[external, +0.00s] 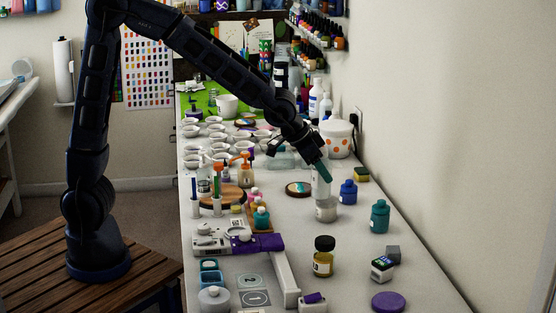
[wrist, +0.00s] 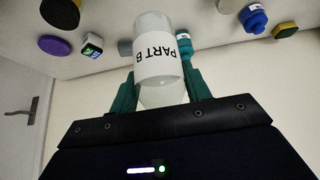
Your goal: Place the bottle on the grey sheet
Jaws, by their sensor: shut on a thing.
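The bottle, clear with a white PART B label, is in my gripper (external: 319,170). In the external view the bottle (external: 321,188) hangs roughly upright over the right half of the table. In the wrist view the bottle (wrist: 158,60) sits between the two green fingers of my gripper (wrist: 163,80), which are closed on its sides. The grey sheet (external: 239,291), with circles marked 1 and 2, lies flat at the near left of the table. It does not show in the wrist view.
An amber jar (external: 323,258), teal bottle (external: 380,217) and blue bottle (external: 348,192) stand nearby. A purple-and-white device (external: 240,243) and a pale bar (external: 284,279) flank the sheet.

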